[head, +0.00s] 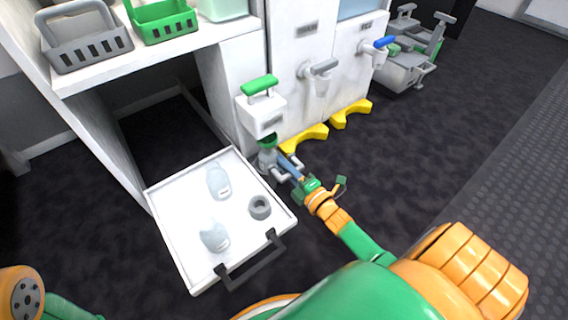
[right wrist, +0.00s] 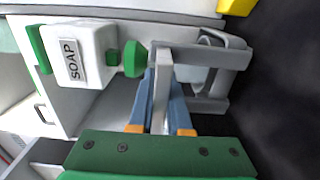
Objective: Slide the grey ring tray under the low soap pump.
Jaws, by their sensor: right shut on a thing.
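The low soap pump (head: 262,112) is a white box with a green push handle on top and a green nozzle below, fixed to the cabinet side. In the right wrist view the pump (right wrist: 82,52) carries the label SOAP and lies sideways in the picture. The grey ring tray (head: 268,160) is just below the green nozzle. In the right wrist view the tray (right wrist: 228,72) shows as a grey frame with a bar. My right gripper (head: 289,166) is shut on that bar, with blue fingers (right wrist: 161,92) on either side. My left gripper is out of view.
A white pull-out drawer (head: 178,245) with a black handle stands left of the tray, holding two pale bottles and a grey ring. Two white dispensers with yellow feet (head: 305,138) stand behind. Dark floor (head: 420,170) is clear to the right.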

